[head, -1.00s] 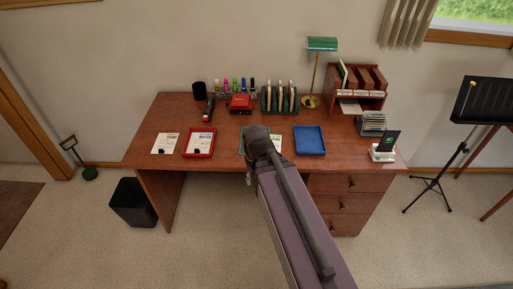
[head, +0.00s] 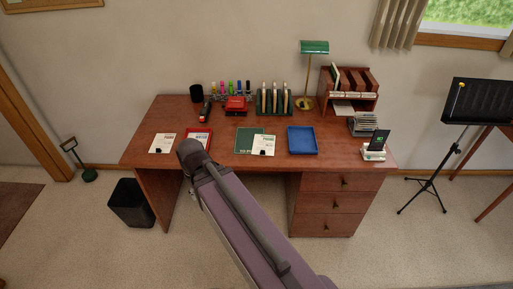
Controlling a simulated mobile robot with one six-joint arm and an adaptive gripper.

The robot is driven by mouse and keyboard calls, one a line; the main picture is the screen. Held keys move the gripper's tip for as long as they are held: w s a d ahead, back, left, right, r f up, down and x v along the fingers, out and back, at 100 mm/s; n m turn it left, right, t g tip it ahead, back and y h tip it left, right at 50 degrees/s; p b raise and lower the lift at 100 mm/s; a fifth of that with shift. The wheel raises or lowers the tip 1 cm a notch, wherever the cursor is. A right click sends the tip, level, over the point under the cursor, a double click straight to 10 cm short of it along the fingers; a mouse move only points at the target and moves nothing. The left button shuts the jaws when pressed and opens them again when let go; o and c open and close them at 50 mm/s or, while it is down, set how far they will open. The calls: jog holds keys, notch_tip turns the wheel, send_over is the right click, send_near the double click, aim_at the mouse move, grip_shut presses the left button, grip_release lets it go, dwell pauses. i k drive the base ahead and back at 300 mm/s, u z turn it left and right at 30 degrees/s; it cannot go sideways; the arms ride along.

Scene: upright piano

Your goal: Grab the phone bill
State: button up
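Three white papers lie on the desk. One paper (head: 162,143) lies bare on the wood at the left, with a small dark thing on its lower part. A second paper (head: 198,135) lies in the red tray (head: 211,139), partly hidden by my arm. A third paper (head: 264,146) overlaps a green sheet or folder (head: 245,135) in the middle and also carries a small dark thing. The print is too small to tell which is the phone bill. My arm's dark joint shows in front of the red tray; my gripper is hidden from this view.
A blue tray (head: 303,140) lies right of the third paper. A phone on a stand (head: 376,147) is at the right edge. A rack (head: 273,103), red device (head: 236,105), lamp (head: 314,48) and shelf unit (head: 349,90) line the back. A bin (head: 131,203) stands below left.

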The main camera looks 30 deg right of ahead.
aim_at(264, 143)
jog(key=u, duration=0.1)
jog(key=k, duration=1.25)
jog(key=z, duration=0.7)
jog(key=i, duration=1)
jog(key=u, duration=0.05)
